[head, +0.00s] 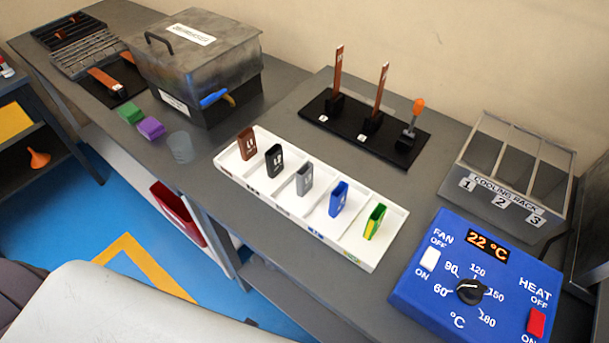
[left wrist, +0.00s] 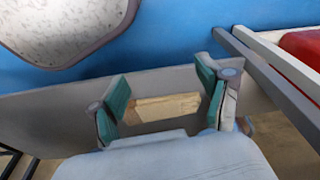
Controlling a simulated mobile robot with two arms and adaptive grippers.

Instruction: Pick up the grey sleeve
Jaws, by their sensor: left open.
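The grey sleeve (head: 305,179) stands upright in the middle compartment of a white divided tray (head: 374,264) on the bench. A black sleeve (head: 274,159) is on its left and a blue sleeve (head: 338,198) on its right. My left gripper (left wrist: 164,88) shows only in the left wrist view, with its two teal-padded fingers spread apart. A tan piece shows between the fingers; I cannot tell what it is or how far away. The grey sleeve is not in that view. My right gripper is in neither view.
A brown sleeve (head: 246,143) and a green-yellow sleeve (head: 374,221) stand in the tray's end compartments. Behind it is a black stand (head: 393,137) with upright bars. A blue control box (head: 455,300) and cooling rack (head: 535,165) are at right, a metal box (head: 205,60) at left.

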